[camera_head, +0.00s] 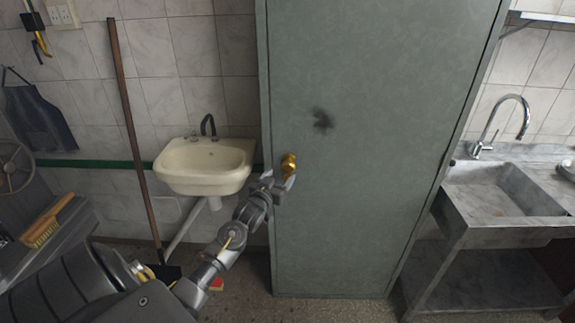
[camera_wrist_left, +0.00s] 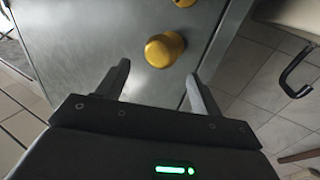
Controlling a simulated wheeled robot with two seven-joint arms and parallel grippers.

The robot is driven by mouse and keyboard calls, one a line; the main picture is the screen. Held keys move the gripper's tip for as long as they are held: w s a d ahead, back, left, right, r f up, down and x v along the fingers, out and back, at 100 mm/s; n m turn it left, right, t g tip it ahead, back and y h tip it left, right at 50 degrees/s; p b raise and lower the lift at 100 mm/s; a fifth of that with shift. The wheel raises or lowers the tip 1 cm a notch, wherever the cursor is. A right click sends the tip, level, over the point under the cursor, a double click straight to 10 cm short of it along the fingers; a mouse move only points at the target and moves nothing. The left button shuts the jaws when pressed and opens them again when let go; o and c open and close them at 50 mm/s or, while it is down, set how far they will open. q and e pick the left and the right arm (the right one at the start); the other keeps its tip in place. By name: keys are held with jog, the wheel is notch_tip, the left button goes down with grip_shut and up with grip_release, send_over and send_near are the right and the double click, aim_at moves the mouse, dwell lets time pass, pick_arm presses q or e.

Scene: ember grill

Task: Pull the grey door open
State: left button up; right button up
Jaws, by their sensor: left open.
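The grey door (camera_head: 370,140) stands tall in the middle of the head view and looks shut. It has a dark smudge near its upper middle. A round brass knob (camera_head: 288,163) sits near its left edge. In the left wrist view the knob (camera_wrist_left: 165,50) is just beyond the fingertips, roughly between the lines of the two fingers. My left gripper (camera_head: 279,183) is open and empty, close to the knob. The grey door surface (camera_wrist_left: 95,40) fills the middle of the left wrist view. My right gripper is not in view.
A cream washbasin (camera_head: 205,168) hangs on the tiled wall left of the door. A long brown broom handle (camera_head: 130,130) leans beside it. A stone sink (camera_head: 500,200) with a chrome tap (camera_head: 510,105) stands right of the door. A brush (camera_head: 45,222) lies at the left.

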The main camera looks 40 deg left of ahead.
aim_at(286, 169)
pick_arm(q)
jog(key=p+x, duration=0.1)
jog(key=x, duration=0.6)
jog(key=shift+w, duration=0.1)
